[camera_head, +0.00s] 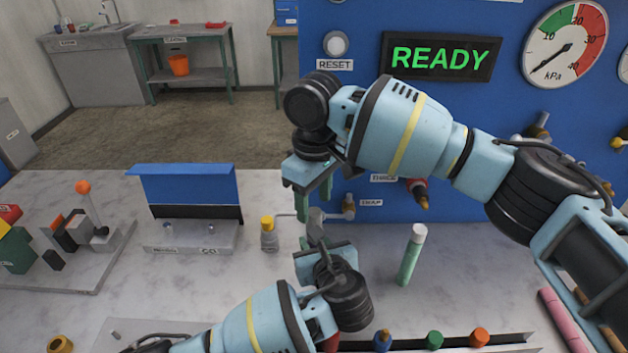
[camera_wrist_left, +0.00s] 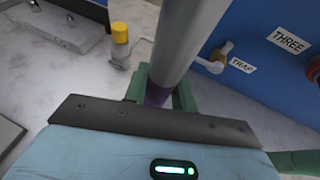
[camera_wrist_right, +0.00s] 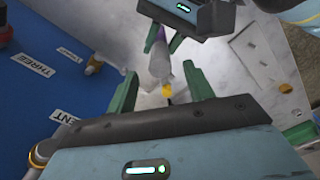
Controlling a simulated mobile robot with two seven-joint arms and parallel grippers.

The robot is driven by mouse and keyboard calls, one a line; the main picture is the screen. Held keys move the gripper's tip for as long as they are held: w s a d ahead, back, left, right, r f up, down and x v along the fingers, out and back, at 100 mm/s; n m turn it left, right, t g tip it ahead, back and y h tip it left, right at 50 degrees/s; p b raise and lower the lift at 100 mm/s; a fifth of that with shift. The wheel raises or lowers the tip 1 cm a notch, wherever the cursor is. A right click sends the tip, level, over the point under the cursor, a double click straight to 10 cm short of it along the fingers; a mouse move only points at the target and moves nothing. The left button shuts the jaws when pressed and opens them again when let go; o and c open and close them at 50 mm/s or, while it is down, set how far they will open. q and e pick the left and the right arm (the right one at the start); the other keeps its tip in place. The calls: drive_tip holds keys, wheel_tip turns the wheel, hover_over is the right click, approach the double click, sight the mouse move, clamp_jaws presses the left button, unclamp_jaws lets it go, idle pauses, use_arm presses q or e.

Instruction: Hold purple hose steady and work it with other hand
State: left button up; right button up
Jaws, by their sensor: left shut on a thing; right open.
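In the left wrist view, the purple hose (camera_wrist_left: 157,95) shows as a short band between the green fingers of my left gripper (camera_wrist_left: 161,91). A thick grey cylinder (camera_wrist_left: 187,45) stands beyond it and hides part of the fingers. In the head view, my left gripper (camera_head: 314,228) is low over the bench, shut on the hose, with a grey piece (camera_head: 317,216) standing up. My right gripper (camera_head: 315,195) is just above it, open, fingers pointing down.
A yellow-capped bottle (camera_head: 268,237) stands left of the grippers, tubed to the panel's trap fitting (camera_head: 348,208). A white-topped green tube (camera_head: 411,256) stands to the right. The blue panel (camera_head: 460,140) rises behind. A blue-backed stand (camera_head: 190,235) is further left.

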sight(314, 212)
wheel_tip(314, 212, down, 7)
drive_tip(key=shift+r, duration=0.1)
idle(0.3)
drive_tip(key=c, duration=1.1)
drive_tip(key=shift+r, duration=0.8)
drive_tip(key=shift+r, duration=2.45)
drive_tip(key=shift+r, duration=0.2)
drive_tip(key=shift+r, duration=1.3)
